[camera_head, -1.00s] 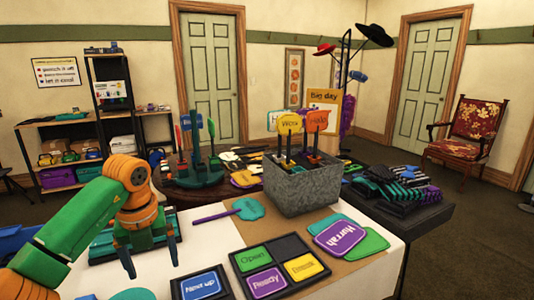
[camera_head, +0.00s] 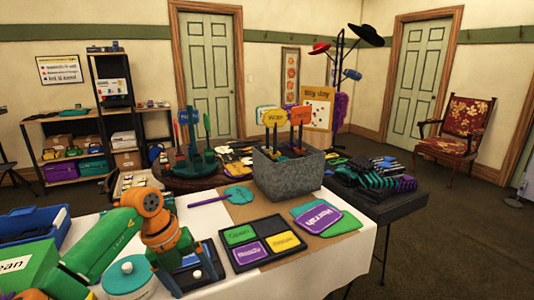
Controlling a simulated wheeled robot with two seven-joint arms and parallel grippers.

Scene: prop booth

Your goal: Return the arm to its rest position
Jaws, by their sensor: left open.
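My left arm, green and orange, comes in from the lower left. My left gripper (camera_head: 190,273) is open and empty, fingers pointing down, at a black tray (camera_head: 213,262) near the table's front left. Its fingers partly hide the tray and the blue card in it; I cannot tell whether they touch it. My right gripper is not in view.
The white-covered table (camera_head: 300,277) carries a four-part card tray (camera_head: 261,242), a grey planter (camera_head: 289,177) with paddle signs, a teal paddle (camera_head: 238,194), a purple card (camera_head: 318,218) and a lidded teal pot (camera_head: 127,275). A blue crate (camera_head: 33,226) stands left.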

